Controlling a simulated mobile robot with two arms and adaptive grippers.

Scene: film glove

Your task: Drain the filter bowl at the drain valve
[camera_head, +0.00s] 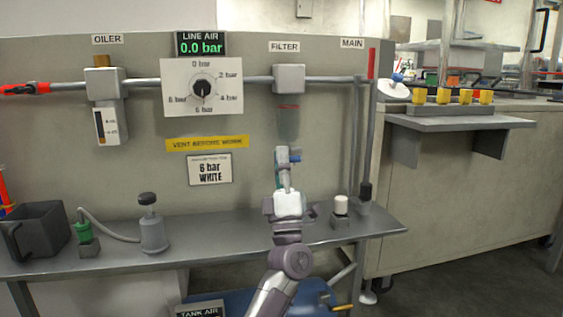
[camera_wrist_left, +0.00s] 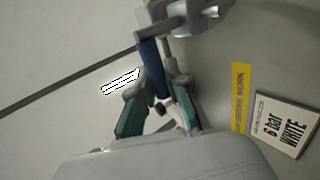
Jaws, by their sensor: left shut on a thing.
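The filter (camera_head: 289,78) is a grey block on the wall pipe under a "FILTER" label. In the left wrist view, the teal-padded fingers (camera_wrist_left: 158,112) are shut around the lower part of a blue piece (camera_wrist_left: 150,62), apparently the drain valve. A white arrow (camera_wrist_left: 121,82) shows beside it. The line air display (camera_head: 200,43) reads 0.0 bar. My right gripper is not in view.
A grey bench (camera_head: 210,228) runs below the panel. It carries a dark open bin (camera_head: 38,232), a grey canister with hose (camera_head: 153,232) and a white-capped piece (camera_head: 341,207). The oiler (camera_head: 104,95) and dial (camera_head: 202,88) are left of the filter.

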